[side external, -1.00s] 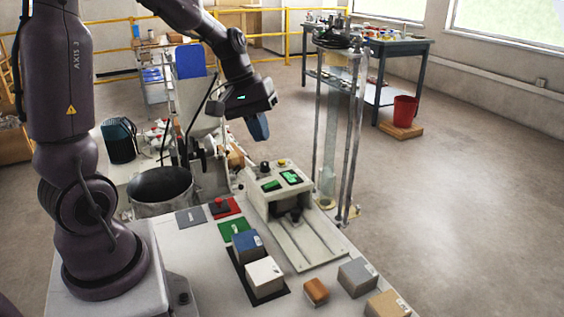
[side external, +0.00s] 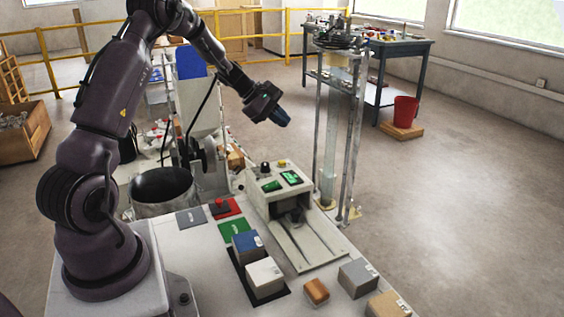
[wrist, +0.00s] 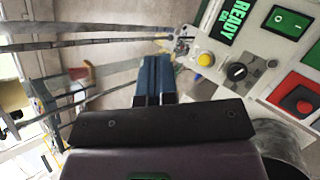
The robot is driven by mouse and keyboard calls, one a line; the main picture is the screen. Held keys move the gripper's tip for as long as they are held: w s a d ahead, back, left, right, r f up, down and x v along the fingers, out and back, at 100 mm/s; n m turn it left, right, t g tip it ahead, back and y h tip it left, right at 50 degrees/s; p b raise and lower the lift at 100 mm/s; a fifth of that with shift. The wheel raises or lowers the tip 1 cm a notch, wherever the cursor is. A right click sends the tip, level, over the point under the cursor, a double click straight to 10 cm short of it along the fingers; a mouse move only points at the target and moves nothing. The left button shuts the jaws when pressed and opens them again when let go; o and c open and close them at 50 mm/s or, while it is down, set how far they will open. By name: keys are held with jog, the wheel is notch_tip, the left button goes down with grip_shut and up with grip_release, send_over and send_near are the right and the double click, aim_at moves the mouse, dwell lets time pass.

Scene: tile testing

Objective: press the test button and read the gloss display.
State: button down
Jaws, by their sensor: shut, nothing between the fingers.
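In the wrist view the yellow button (wrist: 206,59) is right of my fingers, and a green display (wrist: 230,20) reads "READY". No gloss number is legible. My gripper (side external: 281,116) has blue fingers, is shut and empty, and hangs above the back of the tester, apart from the button. Its fingers show in the wrist view (wrist: 155,65).
A red button (side external: 219,203) on a red plate and a metal pot (side external: 163,190) stand left of the tester. Blue (side external: 247,246) and white (side external: 265,276) blocks sit in front. A tall clear column frame (side external: 335,140) stands close right of my gripper.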

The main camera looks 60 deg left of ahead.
aim_at(281, 163)
jog(key=shift+f, duration=4.45)
jog(key=shift+f, duration=0.1)
jog(key=shift+f, duration=0.3)
jog(key=shift+f, duration=0.5)
jog(key=shift+r, duration=0.9)
jog(key=shift+r, duration=2.55)
